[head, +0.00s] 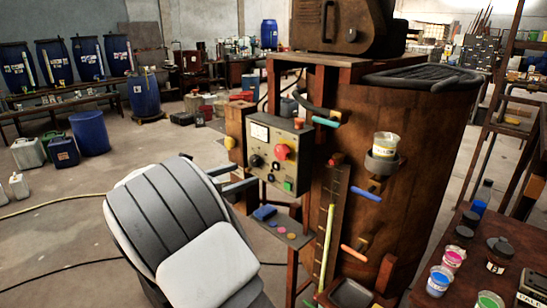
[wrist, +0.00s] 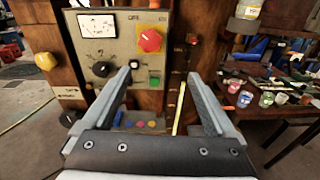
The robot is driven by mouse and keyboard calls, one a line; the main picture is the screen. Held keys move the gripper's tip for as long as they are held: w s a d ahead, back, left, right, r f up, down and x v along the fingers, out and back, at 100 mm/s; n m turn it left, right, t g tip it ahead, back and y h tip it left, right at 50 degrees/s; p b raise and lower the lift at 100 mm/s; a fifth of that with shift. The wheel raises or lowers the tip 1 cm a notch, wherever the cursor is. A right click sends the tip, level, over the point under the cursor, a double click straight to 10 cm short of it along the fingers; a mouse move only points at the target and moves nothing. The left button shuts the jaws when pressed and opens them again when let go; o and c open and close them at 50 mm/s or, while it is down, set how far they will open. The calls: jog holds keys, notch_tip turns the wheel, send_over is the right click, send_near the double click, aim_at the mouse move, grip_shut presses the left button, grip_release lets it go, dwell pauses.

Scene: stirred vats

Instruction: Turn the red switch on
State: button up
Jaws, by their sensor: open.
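The red switch (head: 281,152) is a round red knob on the front of a grey-beige control box (head: 262,133) fixed to the wooden vat stand. In the wrist view the red switch (wrist: 150,40) sits at the upper middle, above and beyond the fingertips. Its exact turn position is too small to read. My gripper (head: 246,172) is open and empty, its two fingers pointing at the lower part of the box. In the wrist view my gripper (wrist: 160,76) is below the switch and apart from it.
The box also carries a white meter (wrist: 97,25), a black knob (wrist: 101,69) and a green button (head: 288,186). A yellow knob (head: 230,142) is left of the box. The large brown vat (head: 425,150) stands right. A table with paint jars (head: 454,257) is at lower right.

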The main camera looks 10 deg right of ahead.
aim_at(279, 154)
jog(key=shift+n+t, duration=0.5)
jog(key=x, duration=1)
jog(key=w+x, duration=0.1)
jog(key=x, duration=0.5)
jog(key=shift+w+a, duration=0.1)
jog(key=shift+a, duration=0.25)
jog(key=c, duration=1.4)
